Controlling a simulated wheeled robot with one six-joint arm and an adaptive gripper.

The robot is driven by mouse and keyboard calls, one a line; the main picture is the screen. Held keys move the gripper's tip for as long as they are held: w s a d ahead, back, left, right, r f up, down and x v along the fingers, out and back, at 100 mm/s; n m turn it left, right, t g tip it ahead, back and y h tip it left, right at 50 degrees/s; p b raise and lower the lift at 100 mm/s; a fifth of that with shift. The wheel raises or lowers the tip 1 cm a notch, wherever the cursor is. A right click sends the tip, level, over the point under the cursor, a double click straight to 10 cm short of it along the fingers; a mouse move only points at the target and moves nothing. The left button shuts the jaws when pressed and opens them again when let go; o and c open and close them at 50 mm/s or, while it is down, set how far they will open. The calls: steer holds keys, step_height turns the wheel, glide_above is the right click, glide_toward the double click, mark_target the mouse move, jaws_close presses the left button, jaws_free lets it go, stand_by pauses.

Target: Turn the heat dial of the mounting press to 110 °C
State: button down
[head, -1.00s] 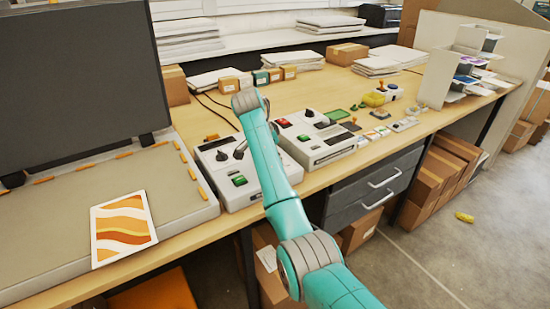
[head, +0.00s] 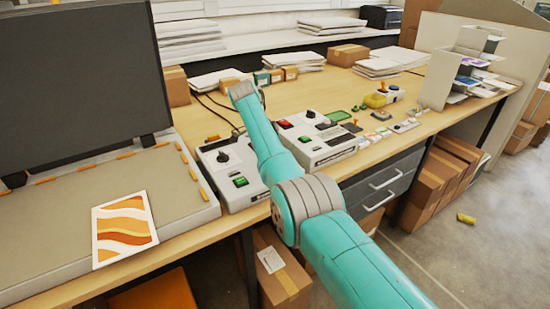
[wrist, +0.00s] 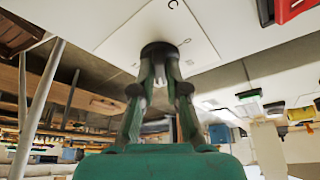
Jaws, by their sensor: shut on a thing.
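In the wrist view my gripper (wrist: 160,76) has both fingers closed around a dark round dial (wrist: 158,49) on a pale panel. A small dark letter mark shows on the panel beyond the dial; the rest of the scale and the pointer cannot be read. In the head view my gripper and the held dial are hidden behind my teal arm. The left control box (head: 212,178) has a black dial (head: 222,156) in clear sight, with no gripper on it, and a green switch (head: 240,181). The right control box (head: 325,148) has a red switch (head: 285,124) and a black knob (head: 310,114).
A large flat bed with a raised dark lid (head: 80,80) stands at the left, with an orange patterned print (head: 124,229) on it. Small cartons (head: 290,73) and paper stacks stand at the back. A red part (wrist: 293,9) is close to the held dial.

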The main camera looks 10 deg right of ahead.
steer(key=shift+m+g, duration=0.3)
steer(key=shift+m, duration=0.4)
stand_by(0.4)
steer(key=c, duration=1.2)
jaws_free()
step_height(320, 180, up, 10)
steer(key=shift+f, duration=0.1)
